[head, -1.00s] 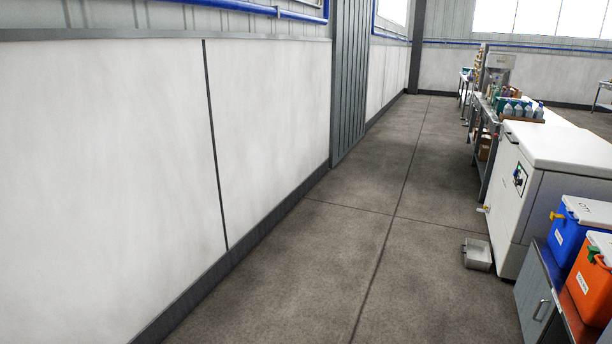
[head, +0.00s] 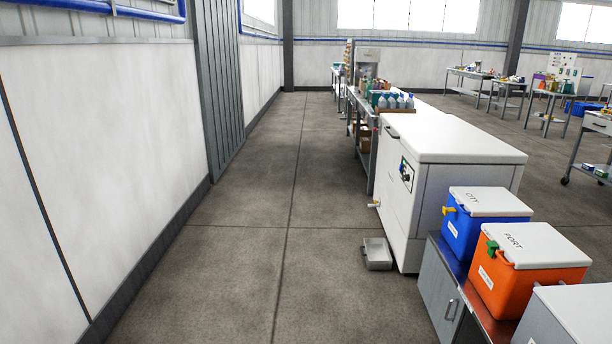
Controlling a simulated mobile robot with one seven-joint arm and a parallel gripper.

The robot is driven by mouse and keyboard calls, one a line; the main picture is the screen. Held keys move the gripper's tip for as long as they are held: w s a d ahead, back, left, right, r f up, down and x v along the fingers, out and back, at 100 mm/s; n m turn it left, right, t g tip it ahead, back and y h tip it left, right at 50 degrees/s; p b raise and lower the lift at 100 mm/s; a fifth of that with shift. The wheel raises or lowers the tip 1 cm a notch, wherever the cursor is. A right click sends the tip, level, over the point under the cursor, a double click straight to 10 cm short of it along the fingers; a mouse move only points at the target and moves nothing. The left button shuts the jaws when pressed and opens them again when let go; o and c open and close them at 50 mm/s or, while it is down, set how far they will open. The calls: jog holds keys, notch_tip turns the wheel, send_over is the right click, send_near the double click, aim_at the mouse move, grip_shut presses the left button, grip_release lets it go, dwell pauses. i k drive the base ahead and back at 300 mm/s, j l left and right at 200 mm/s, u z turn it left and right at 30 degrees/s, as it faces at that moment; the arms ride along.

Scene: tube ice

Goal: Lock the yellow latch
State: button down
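A blue cooler box (head: 478,236) with a white lid marked CITY stands on a low cabinet at the right. A yellow latch (head: 449,210) sticks out from the upper left of its front side. Its exact position is too small to make out. An orange cooler box (head: 530,284) with a white lid marked PORT and a green latch (head: 492,249) stands just in front of it. My gripper is not in view.
A white chest freezer (head: 445,160) stands behind the coolers, with a metal tray (head: 377,254) on the floor beside it. A grey box (head: 570,318) is at the lower right. The floor aisle (head: 260,240) on the left is clear up to the white wall (head: 110,150).

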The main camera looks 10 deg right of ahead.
aim_at(445, 210)
jog(key=i+z, duration=0.4)
jog(key=i, duration=0.8)
jog(key=i+z, duration=0.25)
jog(key=i, duration=0.35)
jog(key=i+j+z, duration=0.1)
jog(key=i+z, duration=0.15)
jog(key=i, duration=0.35)
jog(key=i+l+z, duration=0.1)
jog(key=i, duration=0.25)
jog(key=i+l, duration=0.15)
jog(key=i, duration=0.2)
jog(key=l+z, duration=0.05)
